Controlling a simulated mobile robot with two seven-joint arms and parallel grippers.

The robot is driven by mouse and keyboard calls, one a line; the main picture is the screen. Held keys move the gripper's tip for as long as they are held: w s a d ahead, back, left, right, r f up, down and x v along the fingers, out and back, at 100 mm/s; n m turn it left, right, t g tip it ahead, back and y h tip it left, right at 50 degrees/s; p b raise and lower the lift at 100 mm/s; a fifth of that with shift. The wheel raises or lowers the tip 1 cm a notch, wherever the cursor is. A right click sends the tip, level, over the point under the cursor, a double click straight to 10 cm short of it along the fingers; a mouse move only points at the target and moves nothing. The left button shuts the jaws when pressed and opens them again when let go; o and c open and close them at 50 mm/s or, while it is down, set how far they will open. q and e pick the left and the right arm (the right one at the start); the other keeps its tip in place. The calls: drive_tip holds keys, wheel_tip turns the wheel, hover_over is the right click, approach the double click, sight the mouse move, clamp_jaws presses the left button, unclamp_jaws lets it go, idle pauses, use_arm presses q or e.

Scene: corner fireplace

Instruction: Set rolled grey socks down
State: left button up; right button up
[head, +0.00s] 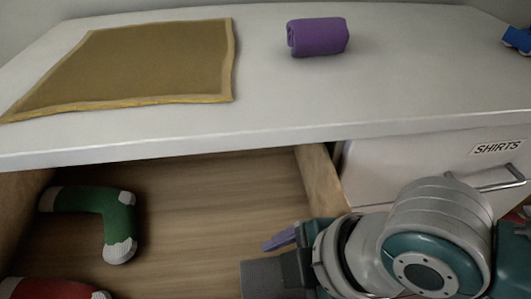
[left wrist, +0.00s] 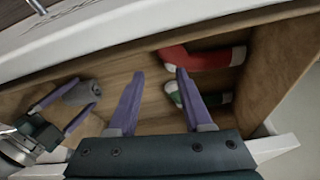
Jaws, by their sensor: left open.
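The rolled grey socks (head: 272,278) are a dark grey bundle at the bottom of the head view, over the open drawer. They also show in the left wrist view (left wrist: 80,92). My right gripper (head: 283,255), coming in from the right, has its purple fingers on either side of the bundle and holds it. Whether the bundle touches the drawer floor (head: 190,190) I cannot tell. My left gripper (left wrist: 158,95) is open and empty in the left wrist view, its fingers spread over the drawer; it is out of the head view.
A green sock (head: 118,220) and a red sock (head: 50,289) lie at the drawer's left side. Rolled purple socks (head: 318,37) and a brown mat (head: 140,60) lie on the white dresser top (head: 400,80). A shut drawer labelled SHIRTS (head: 400,160) is at right. The drawer's middle is bare.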

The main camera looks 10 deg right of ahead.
drive_tip(key=shift+f, duration=0.15)
drive_tip(key=o, duration=1.1)
drive_tip(key=shift+d+r+p, duration=0.1)
drive_tip(key=shift+r+p, duration=0.2)
drive_tip(key=shift+r, duration=0.2)
drive_tip(key=s+d+r+m+p, duration=0.3)
drive_tip(key=r+m+p, duration=0.15)
drive_tip(key=r, duration=0.85)
drive_tip(key=s+d+m+h, duration=0.1)
drive_tip(key=s+d+m, duration=0.1)
drive_tip(key=d+m, duration=0.1)
drive_tip(key=s+d+r+m+h, duration=0.1)
drive_tip(key=d+m+h, duration=0.1)
drive_tip(key=d+m, duration=0.2)
drive_tip(key=s+d+m+h, duration=0.1)
drive_tip(key=s+d+m, duration=0.1)
drive_tip(key=d+m, duration=0.2)
drive_tip(key=shift+s+r+m+t+p, duration=0.15)
drive_tip(key=shift+s+m+t+p, duration=0.2)
drive_tip(key=shift+m, duration=0.3)
